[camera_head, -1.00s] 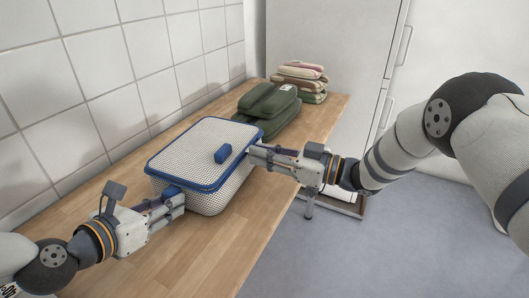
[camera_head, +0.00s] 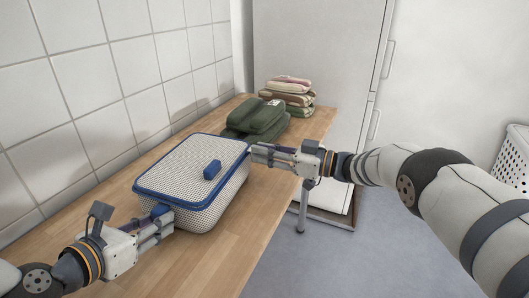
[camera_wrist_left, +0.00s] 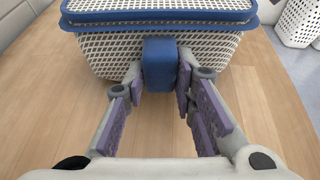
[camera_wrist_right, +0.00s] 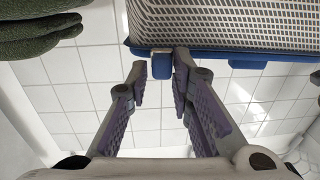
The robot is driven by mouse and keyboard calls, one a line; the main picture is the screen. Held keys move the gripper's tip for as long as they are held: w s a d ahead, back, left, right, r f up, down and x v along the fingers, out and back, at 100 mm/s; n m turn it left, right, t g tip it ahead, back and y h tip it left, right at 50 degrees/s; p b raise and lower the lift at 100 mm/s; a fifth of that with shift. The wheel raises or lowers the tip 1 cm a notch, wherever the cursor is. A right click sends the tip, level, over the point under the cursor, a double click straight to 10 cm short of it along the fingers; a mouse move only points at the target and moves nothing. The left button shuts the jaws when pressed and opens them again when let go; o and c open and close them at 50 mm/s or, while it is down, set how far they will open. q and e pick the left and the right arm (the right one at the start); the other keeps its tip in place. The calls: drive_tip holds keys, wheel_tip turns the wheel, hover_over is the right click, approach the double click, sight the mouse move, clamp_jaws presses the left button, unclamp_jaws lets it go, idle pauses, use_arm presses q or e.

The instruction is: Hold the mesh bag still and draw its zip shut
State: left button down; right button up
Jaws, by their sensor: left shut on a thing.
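The mesh bag (camera_head: 205,222) is a white box shape with blue trim, standing on the wooden counter with its lid lying flat. My left gripper (camera_head: 165,220) is shut on a blue tab (camera_wrist_left: 160,64) on the bag's near side. My right gripper (camera_head: 252,153) is at the bag's right back corner. In the right wrist view a small blue and silver zip pull (camera_wrist_right: 161,65) lies between the right fingertips (camera_wrist_right: 161,78). I cannot tell whether they grip it.
Green folded cloth (camera_head: 255,118) lies just behind the bag, and a stack of folded towels (camera_head: 289,92) is beyond it. A tiled wall (camera_head: 85,80) runs along the left. The counter (camera_head: 215,270) is clear in front. A white cabinet (camera_head: 315,60) stands behind.

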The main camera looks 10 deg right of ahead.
use_arm(q)
drive_tip(key=shift+f, duration=0.1)
use_arm(e)
drive_tip(key=shift+o, duration=1.1)
drive_tip(key=shift+d, duration=0.1)
drive_tip(key=v, duration=1.2)
use_arm(q)
drive_tip(key=c, duration=1.2)
unclamp_jaws()
drive_tip(key=shift+c, duration=0.2)
drive_tip(key=shift+a, duration=0.1)
